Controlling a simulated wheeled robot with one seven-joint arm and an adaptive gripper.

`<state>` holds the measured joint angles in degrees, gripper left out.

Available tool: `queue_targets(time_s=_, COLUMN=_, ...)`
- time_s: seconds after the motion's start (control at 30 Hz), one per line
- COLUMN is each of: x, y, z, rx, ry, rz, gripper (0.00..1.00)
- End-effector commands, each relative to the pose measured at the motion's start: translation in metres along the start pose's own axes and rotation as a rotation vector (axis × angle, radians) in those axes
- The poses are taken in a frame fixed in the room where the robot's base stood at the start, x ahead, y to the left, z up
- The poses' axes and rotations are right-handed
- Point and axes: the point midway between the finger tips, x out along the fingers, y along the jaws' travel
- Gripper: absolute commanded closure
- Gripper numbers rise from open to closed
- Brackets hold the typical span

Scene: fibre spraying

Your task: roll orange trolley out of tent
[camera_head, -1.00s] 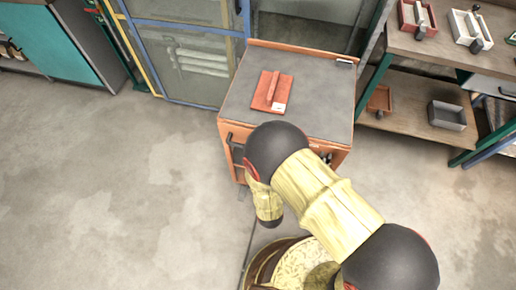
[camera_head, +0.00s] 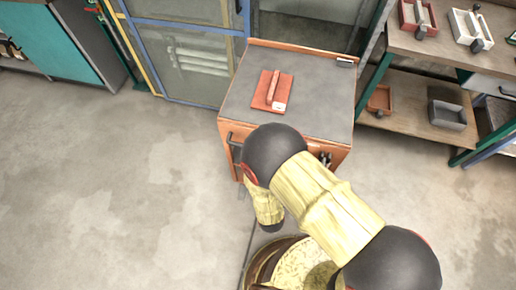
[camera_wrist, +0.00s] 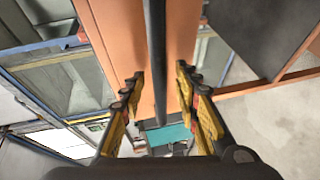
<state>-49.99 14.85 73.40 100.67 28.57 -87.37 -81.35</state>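The orange trolley (camera_head: 236,128) has a grey top and stands in front of a framed enclosure, probably the tent (camera_head: 187,60); I cannot tell how far inside it is. A dark handle (camera_head: 231,147) shows on its near left side. In the wrist view, the trolley's orange panel (camera_wrist: 115,30) fills the middle. My gripper (camera_wrist: 160,95) is open there, with the dark handle bar (camera_wrist: 155,60) lying between its two fingers. Gaps show on both sides of the bar. In the head view my arm hides the fingertips and part of the trolley's front.
A red trowel-like tool (camera_head: 271,92) lies on the trolley's top. A wooden shelf unit (camera_head: 415,107) with trays stands close to its right. A teal cabinet (camera_head: 55,45) stands at the far left. The floor (camera_head: 120,180) to the left and front is clear.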

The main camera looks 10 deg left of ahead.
Motion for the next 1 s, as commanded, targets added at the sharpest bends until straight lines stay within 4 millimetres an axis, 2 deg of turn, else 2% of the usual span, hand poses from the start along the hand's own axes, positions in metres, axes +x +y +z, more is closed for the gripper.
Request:
queue_targets(time_s=0.2, x=-0.037, y=-0.001, z=-0.001, rx=-0.002, ry=0.004, rz=-0.002, gripper=0.68)
queue_targets(time_s=0.4, x=-0.056, y=0.0, z=-0.001, rx=0.0, ry=0.002, rz=0.0, gripper=0.68)
queue_targets(time_s=1.0, x=-0.059, y=0.0, z=0.0, rx=0.0, ry=0.0, rz=0.0, gripper=0.68)
